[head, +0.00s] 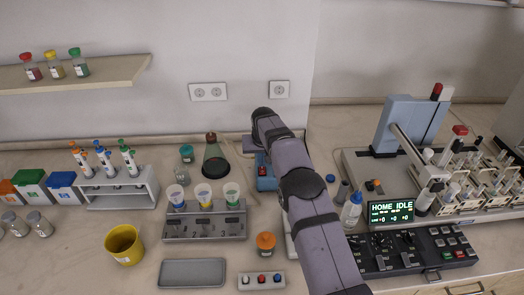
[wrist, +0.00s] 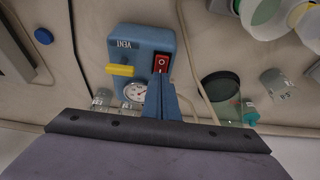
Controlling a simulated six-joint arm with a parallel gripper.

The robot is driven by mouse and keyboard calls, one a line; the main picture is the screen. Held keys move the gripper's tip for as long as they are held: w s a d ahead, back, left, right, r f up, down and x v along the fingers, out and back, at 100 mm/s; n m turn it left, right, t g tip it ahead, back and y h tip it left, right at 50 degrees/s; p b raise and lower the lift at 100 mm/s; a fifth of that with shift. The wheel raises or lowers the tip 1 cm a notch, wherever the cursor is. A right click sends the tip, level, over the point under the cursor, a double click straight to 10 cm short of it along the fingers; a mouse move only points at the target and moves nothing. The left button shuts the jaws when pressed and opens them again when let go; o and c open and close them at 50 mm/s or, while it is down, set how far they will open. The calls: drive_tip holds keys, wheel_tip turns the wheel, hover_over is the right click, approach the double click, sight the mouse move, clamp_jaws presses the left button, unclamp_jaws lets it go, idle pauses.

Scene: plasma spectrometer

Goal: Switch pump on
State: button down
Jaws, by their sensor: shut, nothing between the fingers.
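The pump is a blue box (wrist: 143,42) in the wrist view, with a "VENT" label, a yellow lever (wrist: 119,70) and a round dial gauge (wrist: 134,92). A red rocker switch (wrist: 162,62) sits on its right side. My gripper (wrist: 159,78) is shut and empty, its blue-grey fingertips right at the lower edge of the switch in the picture. I cannot tell whether they touch it. In the head view the pump (head: 265,180) is at the back, partly hidden by my arm, and my fingertips are hidden there.
A flask (head: 214,160) and a small bottle (head: 187,154) stand left of the pump. A grey unit (head: 203,233) with several cups is in front of them. A spectrometer with a "HOME IDLE" display (head: 391,211) stands on the right. A tray (head: 192,273) lies at front.

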drive_tip(key=shift+f, duration=0.45)
drive_tip(key=shift+w, duration=0.1)
drive_tip(key=shift+w+f, duration=0.1)
drive_tip(key=shift+f, duration=0.1)
drive_tip(key=shift+s+f, duration=0.2)
drive_tip(key=shift+s+b, duration=0.15)
drive_tip(key=shift+b, duration=0.3)
drive_tip(key=shift+s+b, duration=0.55)
drive_tip(key=shift+r, duration=0.1)
